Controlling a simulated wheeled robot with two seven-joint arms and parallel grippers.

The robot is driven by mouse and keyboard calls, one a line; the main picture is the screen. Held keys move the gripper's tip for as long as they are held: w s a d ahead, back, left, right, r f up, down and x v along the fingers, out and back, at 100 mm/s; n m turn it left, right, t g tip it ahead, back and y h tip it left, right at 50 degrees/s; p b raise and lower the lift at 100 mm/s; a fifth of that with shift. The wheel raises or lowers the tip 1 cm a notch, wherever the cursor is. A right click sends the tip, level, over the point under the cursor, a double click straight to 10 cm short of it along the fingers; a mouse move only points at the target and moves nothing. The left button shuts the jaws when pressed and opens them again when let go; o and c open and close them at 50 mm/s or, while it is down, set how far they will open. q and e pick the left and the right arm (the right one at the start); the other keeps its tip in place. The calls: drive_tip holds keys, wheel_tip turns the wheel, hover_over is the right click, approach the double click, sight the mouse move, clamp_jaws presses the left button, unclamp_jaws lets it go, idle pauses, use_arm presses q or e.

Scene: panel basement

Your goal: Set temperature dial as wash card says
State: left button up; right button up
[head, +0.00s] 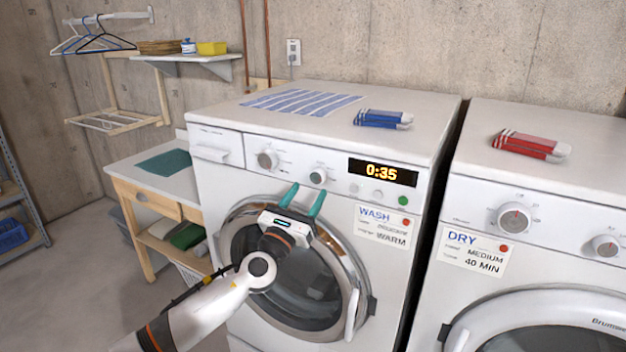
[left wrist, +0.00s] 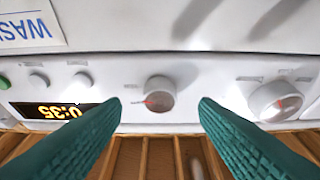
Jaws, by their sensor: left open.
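The washer (head: 215,185) has two dials, a larger one (head: 267,159) at left and a smaller one (head: 317,175) left of the display (head: 382,172) reading 0:35. Their labels are too small to read. The wash card (head: 382,226) says WASH, with WARM on its lowest line; its middle line is unclear. My left gripper (head: 307,190) is open and empty, below the smaller dial, fingers pointing up. In the left wrist view the smaller dial (left wrist: 159,93) appears between the fingertips, apart from both; its red mark points left. The larger dial (left wrist: 275,101) is at right.
The dryer (head: 530,262) stands at right with its own dials and a dry card (head: 475,251). Blue (head: 382,119) and red (head: 530,145) folded items lie on the machine tops. The washer's round door (head: 296,270) is below my gripper. A side table (head: 155,177) stands at left.

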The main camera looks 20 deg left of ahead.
sight(316, 181)
use_arm(q)
drive_tip(key=shift+x, duration=1.9)
drive_tip(key=c, duration=1)
